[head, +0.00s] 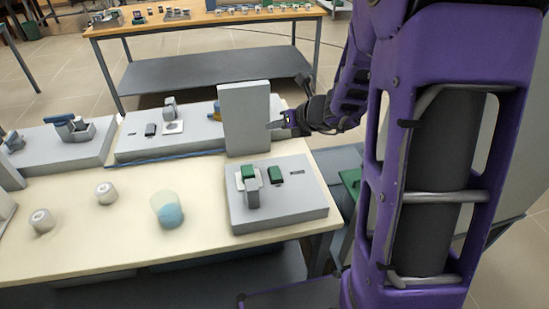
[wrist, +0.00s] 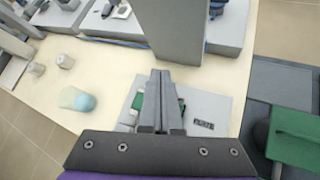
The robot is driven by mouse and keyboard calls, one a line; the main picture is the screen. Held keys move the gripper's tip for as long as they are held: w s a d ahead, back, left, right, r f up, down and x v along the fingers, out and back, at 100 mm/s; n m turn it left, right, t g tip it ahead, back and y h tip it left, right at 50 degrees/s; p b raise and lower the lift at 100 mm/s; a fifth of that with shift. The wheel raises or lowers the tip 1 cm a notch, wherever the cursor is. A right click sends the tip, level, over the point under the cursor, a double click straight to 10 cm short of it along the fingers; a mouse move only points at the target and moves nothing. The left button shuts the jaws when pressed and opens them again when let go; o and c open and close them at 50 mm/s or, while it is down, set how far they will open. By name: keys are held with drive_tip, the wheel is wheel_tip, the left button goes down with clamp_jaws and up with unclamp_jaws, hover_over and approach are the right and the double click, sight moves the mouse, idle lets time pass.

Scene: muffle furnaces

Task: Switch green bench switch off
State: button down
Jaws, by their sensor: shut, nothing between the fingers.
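On a grey base unit (head: 290,208) on the near bench sits a green switch block (head: 275,174), which I take for the bench switch. Whether it is on or off is too small to tell. To its left is a grey upright fitting (head: 252,192) with a green top. My gripper (head: 272,125) is shut and empty, above and behind the unit, by the right side of an upright grey panel. In the wrist view the shut fingers (wrist: 161,76) point towards the panel and cover part of the unit (wrist: 222,107), including most of the switch area.
The upright panel (head: 245,120) stands just behind the unit. A beaker with blue contents (head: 168,210) and two small pale jars (head: 106,193) (head: 41,221) stand to the left. Another bench (head: 190,22) is at the back. Bare bench top lies between beaker and unit.

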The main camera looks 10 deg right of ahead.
sight(277, 171)
drive_tip(key=s+f+m, duration=0.2)
drive_tip(key=f+m, duration=0.1)
drive_tip(key=shift+s+d, duration=0.1)
drive_tip(key=shift+d, duration=0.1)
drive_tip(key=f+b, duration=0.4)
drive_tip(key=f, duration=0.1)
drive_tip(key=w+f+b, duration=0.1)
drive_tip(key=f+b, duration=0.2)
drive_tip(key=shift+w+f, duration=0.1)
drive_tip(key=shift+f, duration=0.2)
drive_tip(key=shift+f, duration=0.1)
idle(1.9)
drive_tip(key=shift+f, duration=0.3)
drive_tip(key=shift+w+f, duration=0.1)
drive_tip(key=shift+f, duration=0.3)
idle(0.5)
drive_tip(key=shift+r, duration=0.1)
drive_tip(key=shift+r+p, duration=0.45)
drive_tip(key=shift+r, duration=0.25)
